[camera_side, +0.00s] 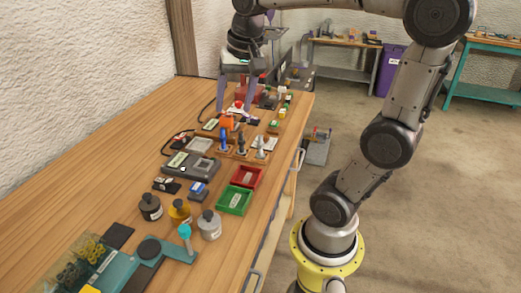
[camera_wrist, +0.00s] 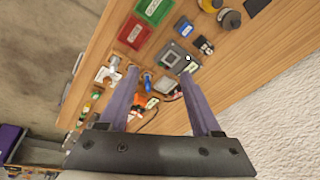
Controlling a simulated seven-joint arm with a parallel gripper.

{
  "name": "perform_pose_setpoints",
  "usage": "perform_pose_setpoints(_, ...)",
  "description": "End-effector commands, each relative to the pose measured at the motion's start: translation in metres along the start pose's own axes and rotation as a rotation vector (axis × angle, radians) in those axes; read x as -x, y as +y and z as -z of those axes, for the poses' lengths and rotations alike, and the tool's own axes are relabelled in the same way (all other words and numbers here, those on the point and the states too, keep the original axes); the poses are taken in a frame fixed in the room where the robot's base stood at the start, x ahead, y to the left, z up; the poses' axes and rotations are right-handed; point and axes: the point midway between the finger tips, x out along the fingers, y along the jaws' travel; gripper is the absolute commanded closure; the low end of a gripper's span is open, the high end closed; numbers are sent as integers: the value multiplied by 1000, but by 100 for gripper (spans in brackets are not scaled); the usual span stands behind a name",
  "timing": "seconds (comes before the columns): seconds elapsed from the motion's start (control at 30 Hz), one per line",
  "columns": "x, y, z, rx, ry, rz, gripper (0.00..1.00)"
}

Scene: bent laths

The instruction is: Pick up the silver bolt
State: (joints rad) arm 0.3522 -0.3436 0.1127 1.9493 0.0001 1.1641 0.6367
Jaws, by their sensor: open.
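My gripper (camera_side: 236,100) is open and empty, pointing down over the far half of the wooden bench. Its two purple fingers also show in the wrist view (camera_wrist: 160,66), spread wide with bench objects beyond them. I cannot make out the silver bolt for certain. A grey upright piece (camera_side: 260,147) stands in a low wooden holder (camera_side: 238,154), beside blue and grey pieces, nearer the camera than the fingers. An orange object (camera_side: 227,121) lies below the fingers in the side view. Small items near the fingers are too small to tell.
A red tray (camera_side: 247,176) and a green tray (camera_side: 234,200) lie near the bench's right edge. A grey scale-like device (camera_side: 190,164) and several bottles (camera_side: 180,212) stand nearby. The bench's left strip (camera_side: 80,190) is clear wood beside the wall.

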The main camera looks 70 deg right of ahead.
Motion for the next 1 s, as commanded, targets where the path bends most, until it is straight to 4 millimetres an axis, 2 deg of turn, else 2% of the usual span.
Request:
perform_pose_setpoints(0.03, -10, 8, 27, -111, -25, -42, 35)
perform_pose_setpoints(0.1, -22, 22, 59, -248, -54, -89, 35)
perform_pose_setpoints(0.2, -43, 50, 98, -401, -91, -143, 35)
perform_pose_setpoints(0.33, -67, 86, 125, -515, -132, -188, 35)
perform_pose_setpoints(0.4, -76, 100, 128, -552, -152, -204, 35)
perform_pose_setpoints(0.5, -80, 111, 129, -578, -161, -212, 35)
perform_pose_setpoints(0.63, -92, 114, 126, -583, -162, -213, 35)
perform_pose_setpoints(1.0, -153, 123, 112, -579, -160, -212, 35)
